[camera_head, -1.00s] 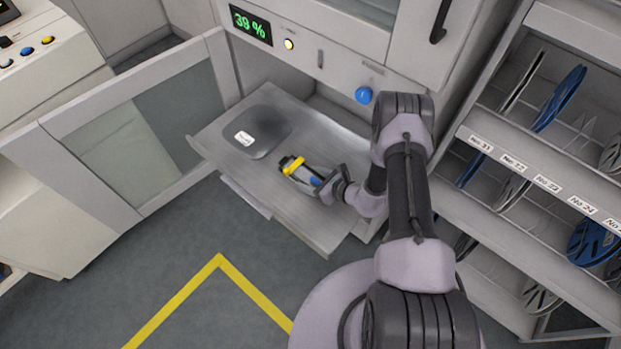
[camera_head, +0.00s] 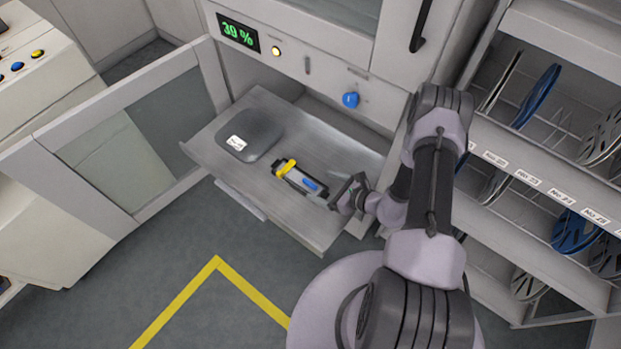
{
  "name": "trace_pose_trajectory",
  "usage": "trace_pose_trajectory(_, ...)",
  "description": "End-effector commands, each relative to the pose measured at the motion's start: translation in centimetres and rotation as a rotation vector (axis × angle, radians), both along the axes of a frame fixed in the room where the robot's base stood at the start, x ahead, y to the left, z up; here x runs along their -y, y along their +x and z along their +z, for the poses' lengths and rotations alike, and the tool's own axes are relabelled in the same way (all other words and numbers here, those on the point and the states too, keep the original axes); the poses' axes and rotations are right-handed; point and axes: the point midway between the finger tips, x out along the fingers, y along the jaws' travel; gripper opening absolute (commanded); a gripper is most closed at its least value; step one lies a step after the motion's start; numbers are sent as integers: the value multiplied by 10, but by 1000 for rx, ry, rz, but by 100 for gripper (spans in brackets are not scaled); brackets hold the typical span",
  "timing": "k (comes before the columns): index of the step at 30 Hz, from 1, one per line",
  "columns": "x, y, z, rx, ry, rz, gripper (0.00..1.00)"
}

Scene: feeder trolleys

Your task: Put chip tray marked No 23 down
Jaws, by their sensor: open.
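A flat dark grey piece with rounded corners and a white label (camera_head: 250,134) lies on the pulled-out metal shelf (camera_head: 330,150). The label is too small to read, so I cannot tell whether it says No 23. A slim grey object with a yellow band and a blue part (camera_head: 299,178) lies right of it, along the shelf's middle. No number on it is legible. My gripper (camera_head: 336,194) is open and empty, just right of the slim object's near end, a small gap apart.
The shelf sticks out of a cabinet with a green percent display (camera_head: 238,33) and a blue knob (camera_head: 350,100). An open glazed door (camera_head: 120,135) stands left. A rack of reels with numbered labels (camera_head: 528,178) stands right. The floor has yellow tape (camera_head: 180,303).

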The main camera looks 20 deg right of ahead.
Motion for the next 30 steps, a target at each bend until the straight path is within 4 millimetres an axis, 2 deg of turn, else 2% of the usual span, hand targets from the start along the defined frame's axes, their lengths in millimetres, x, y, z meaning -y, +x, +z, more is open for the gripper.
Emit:
trace_pose_trajectory(4,9,-11,12,4,-2,6,85)
trace_pose_trajectory(5,8,-9,18,13,-5,20,85)
trace_pose_trajectory(6,6,-3,34,33,-14,59,85)
trace_pose_trajectory(8,-5,9,72,79,-41,161,85)
trace_pose_trajectory(10,-28,19,136,151,-97,339,85)
trace_pose_trajectory(11,-40,19,165,180,-129,428,85)
trace_pose_trajectory(12,-57,14,202,217,-180,546,85)
trace_pose_trajectory(14,-81,-1,255,270,-273,724,85)
trace_pose_trajectory(15,-95,-17,287,302,-350,842,85)
trace_pose_trajectory(17,-112,-46,329,349,-487,1012,85)
trace_pose_trajectory(18,-119,-68,353,379,-593,1116,85)
trace_pose_trajectory(21,-123,-123,399,448,-895,1328,85)
trace_pose_trajectory(25,-107,-171,435,522,-1280,1459,85)
trace_pose_trajectory(27,-97,-185,447,551,-1437,1478,85)
trace_pose_trajectory(30,-88,-196,457,574,-1571,1480,85)
